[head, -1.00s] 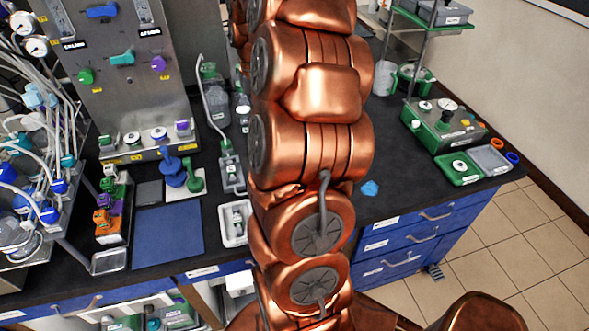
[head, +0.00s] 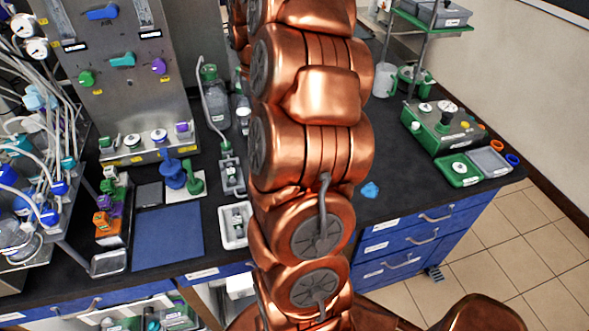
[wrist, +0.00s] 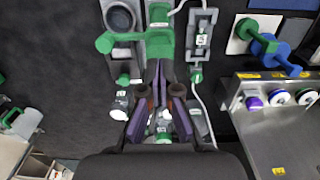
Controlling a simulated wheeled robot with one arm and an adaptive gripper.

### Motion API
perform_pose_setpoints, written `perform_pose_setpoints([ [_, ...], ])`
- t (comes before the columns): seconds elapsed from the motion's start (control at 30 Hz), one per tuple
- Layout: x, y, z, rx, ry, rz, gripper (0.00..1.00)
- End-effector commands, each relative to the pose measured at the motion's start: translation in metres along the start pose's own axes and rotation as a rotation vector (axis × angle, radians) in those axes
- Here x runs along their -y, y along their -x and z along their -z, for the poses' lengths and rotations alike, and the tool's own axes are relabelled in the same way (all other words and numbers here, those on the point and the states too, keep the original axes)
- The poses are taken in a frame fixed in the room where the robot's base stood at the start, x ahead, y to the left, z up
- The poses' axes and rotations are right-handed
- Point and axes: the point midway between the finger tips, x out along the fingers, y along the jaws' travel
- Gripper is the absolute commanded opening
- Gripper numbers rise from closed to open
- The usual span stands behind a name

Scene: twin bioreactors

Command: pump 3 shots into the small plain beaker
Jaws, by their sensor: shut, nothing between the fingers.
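My gripper (wrist: 157,66) is shut and empty in the wrist view. Its fingertips are at the edge of a green pump head (wrist: 158,44), and I cannot tell whether they touch it. A green spout (wrist: 106,42) runs left from the pump head. Near the spout is a grey holder with a dark round vessel or opening (wrist: 118,16); I cannot tell whether this is the small plain beaker. In the head view my arm hides the gripper and the pump.
Several bottles (wrist: 121,103) stand close around the fingers. A blue cylinder piece (wrist: 265,45) and a steel panel (wrist: 290,125) are to the right. In the head view, a blue mat (head: 168,236) and a white tray (head: 234,238) lie left of my arm.

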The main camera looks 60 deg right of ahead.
Motion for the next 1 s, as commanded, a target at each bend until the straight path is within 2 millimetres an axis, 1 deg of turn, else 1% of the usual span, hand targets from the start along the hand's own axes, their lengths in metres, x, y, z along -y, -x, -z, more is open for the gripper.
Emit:
perform_pose_setpoints([
  [0.37,0.0,-0.002,0.0,0.0,0.0,0.0,0.0],
  [1.0,0.0,-0.022,0.0,0.001,0.0,0.0,0.0],
])
